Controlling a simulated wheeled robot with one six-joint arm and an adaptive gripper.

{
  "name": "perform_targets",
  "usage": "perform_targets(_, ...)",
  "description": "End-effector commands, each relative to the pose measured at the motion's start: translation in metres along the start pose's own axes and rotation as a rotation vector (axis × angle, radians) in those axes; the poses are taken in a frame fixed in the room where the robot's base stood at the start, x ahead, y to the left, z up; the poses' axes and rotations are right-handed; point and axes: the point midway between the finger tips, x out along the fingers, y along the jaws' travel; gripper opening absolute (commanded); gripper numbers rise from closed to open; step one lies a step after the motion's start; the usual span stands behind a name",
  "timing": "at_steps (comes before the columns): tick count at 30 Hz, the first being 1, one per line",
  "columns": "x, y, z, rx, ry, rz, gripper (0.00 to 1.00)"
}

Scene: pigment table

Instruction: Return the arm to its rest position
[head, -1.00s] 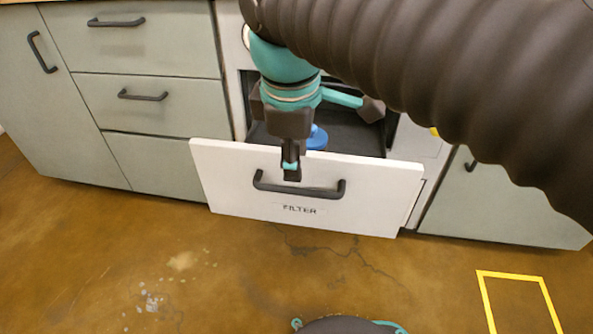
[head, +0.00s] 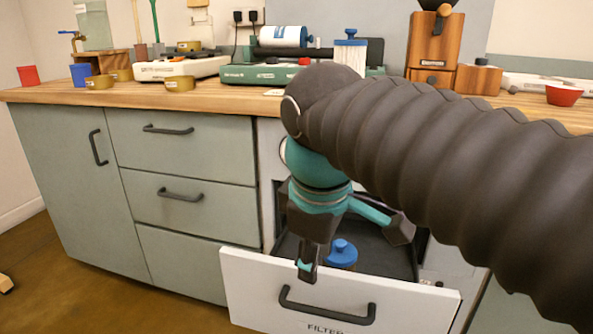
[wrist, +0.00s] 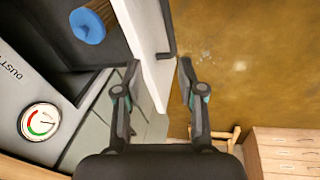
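My gripper (head: 306,274) points down at the top edge of the open drawer's white front, just above its dark handle, in the head view. In the wrist view my gripper (wrist: 158,72) has its two fingers apart, with nothing clasped. The white drawer front (wrist: 150,75) shows between them; I cannot tell whether either finger touches it. The drawer front, marked FILTER, (head: 260,290) stands pulled out in the head view. A blue-capped brown filter (head: 341,254) is in the drawer behind my gripper, and it also shows in the wrist view (wrist: 88,26). My arm reaches in from the right.
A round gauge (wrist: 40,122) is beside the drawer. Open floor (wrist: 230,65) lies in front.

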Motion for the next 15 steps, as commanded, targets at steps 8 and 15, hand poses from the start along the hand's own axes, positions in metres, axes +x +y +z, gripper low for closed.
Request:
perform_targets(8, 0.049, -0.003, 0.017, 0.463, 0.133, 0.017, 0.39)
perform_targets(15, 0.067, -0.001, 0.075, 0.861, 0.218, 0.052, 0.39)
